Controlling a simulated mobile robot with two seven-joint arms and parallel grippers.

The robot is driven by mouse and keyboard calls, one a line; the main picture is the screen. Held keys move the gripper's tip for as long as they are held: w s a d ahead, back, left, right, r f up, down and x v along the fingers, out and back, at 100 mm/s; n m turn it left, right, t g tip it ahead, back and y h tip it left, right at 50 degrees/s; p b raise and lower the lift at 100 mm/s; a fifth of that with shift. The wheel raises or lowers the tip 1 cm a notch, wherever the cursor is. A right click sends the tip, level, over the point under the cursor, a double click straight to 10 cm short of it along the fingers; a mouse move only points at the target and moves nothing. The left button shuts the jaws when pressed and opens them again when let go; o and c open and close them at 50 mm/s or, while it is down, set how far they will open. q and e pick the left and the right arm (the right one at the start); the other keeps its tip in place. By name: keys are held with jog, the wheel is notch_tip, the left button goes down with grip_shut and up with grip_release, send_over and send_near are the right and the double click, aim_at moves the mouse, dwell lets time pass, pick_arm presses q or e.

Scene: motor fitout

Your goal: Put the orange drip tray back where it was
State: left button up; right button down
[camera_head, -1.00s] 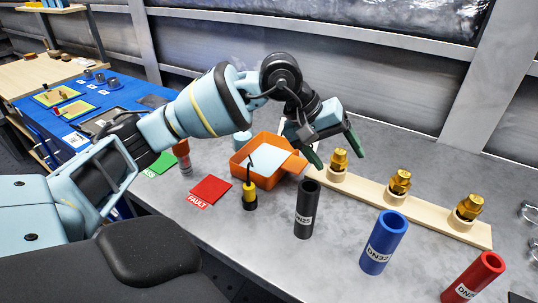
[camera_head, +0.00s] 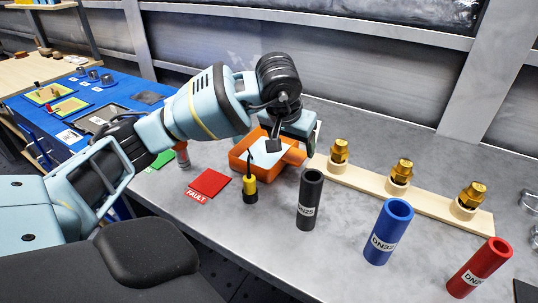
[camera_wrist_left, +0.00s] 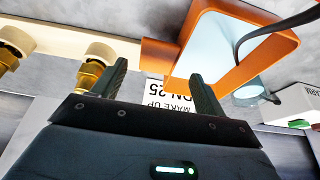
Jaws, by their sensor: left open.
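The orange drip tray (camera_head: 291,162) stands on the grey bench in the head view, with a pale blue sheet (camera_head: 265,151) inside it. In the left wrist view the tray (camera_wrist_left: 180,60) is at upper right, its orange edge showing behind and between my fingertips. My left gripper (camera_head: 298,128) is over the tray's far right side in the head view, its fingertips mostly hidden by the wrist. The left wrist view shows my left gripper (camera_wrist_left: 158,76) open, two dark green fingers apart. I cannot tell whether they touch the tray. My right gripper is not in view.
A wooden rail (camera_head: 430,204) with brass fittings stands right of the tray. Black DN25 (camera_head: 310,200), blue (camera_head: 388,232) and red (camera_head: 480,268) tubes stand in front. A yellow-black tool (camera_head: 250,188) stands close before the tray; a red FAULT pad (camera_head: 208,183) lies left.

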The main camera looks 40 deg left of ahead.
aim_at(295, 155)
pick_arm(q)
jog(key=shift+d+x, duration=0.2)
jog(key=shift+x, duration=2.4)
jog(key=shift+s, duration=0.1)
jog(key=shift+c, duration=0.4)
jog(key=c, duration=1.4)
notch_tip(295, 155, up, 10)
jog(key=shift+r, duration=0.1)
jog(key=shift+c, duration=0.2)
